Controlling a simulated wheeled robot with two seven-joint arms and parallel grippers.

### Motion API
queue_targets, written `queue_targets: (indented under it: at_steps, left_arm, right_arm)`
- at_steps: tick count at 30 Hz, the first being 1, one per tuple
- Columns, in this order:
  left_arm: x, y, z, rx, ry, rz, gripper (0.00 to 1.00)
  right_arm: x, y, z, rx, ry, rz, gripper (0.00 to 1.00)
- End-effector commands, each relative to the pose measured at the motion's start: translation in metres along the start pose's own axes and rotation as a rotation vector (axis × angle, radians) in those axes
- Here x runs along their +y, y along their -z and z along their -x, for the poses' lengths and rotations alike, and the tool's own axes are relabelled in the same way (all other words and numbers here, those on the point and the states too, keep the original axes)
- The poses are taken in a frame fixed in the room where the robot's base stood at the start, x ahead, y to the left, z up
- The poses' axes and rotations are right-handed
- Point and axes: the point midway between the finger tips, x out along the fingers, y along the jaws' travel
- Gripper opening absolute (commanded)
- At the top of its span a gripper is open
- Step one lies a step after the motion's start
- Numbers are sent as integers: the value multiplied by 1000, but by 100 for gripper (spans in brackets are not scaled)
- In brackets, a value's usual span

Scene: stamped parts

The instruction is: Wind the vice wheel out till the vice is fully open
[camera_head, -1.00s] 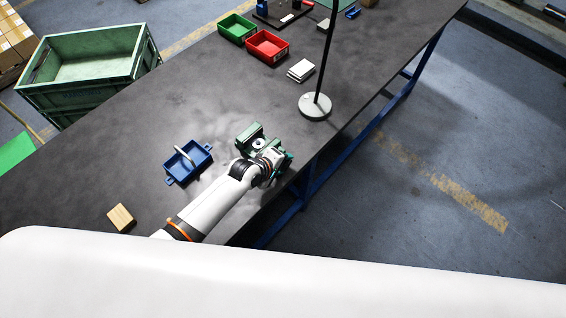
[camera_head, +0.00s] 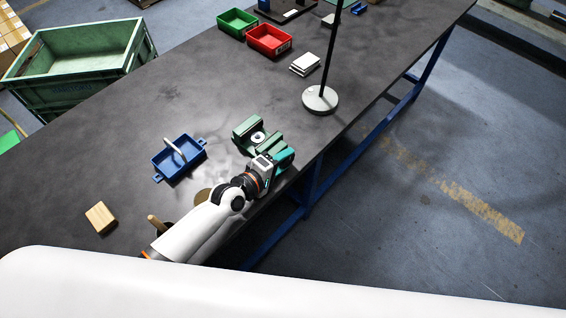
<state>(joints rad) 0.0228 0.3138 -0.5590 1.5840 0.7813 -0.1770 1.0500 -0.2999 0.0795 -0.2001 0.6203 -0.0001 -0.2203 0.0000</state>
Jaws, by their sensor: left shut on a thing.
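The green vice (camera_head: 246,129) stands near the table's right edge, with a gap between its jaw blocks. A pale round part with a dark centre (camera_head: 257,138) sits in that gap. My left gripper (camera_head: 281,160) is at the vice's near end, on the side by the table edge. It is shut on the vice wheel, a teal part (camera_head: 286,157) mostly hidden by the gripper. My right gripper is out of view.
A blue tray with a pale handle (camera_head: 158,165) and a wooden block (camera_head: 101,217) lie left of the vice. A lamp base (camera_head: 320,99), white stack (camera_head: 305,63), red bin (camera_head: 269,40) and green bin (camera_head: 237,21) stand beyond. A brown disc (camera_head: 203,196) is beside my arm.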

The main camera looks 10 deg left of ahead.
Motion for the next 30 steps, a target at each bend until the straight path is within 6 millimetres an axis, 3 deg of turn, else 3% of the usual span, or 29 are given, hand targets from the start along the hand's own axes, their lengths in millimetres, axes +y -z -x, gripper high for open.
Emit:
queue_targets:
  at_steps: [8, 9, 13, 30]
  left_arm:
    - [2, 2, 0, 3, -4, 1, 20]
    - [2, 2, 0, 3, -4, 1, 45]
    - [1, 1, 0, 3, -4, 1, 64]
    - [4, 1, 0, 3, -11, 1, 64]
  right_arm:
    - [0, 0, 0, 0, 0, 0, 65]
    - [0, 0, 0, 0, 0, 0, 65]
    - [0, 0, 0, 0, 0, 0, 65]
    - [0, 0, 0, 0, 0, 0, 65]
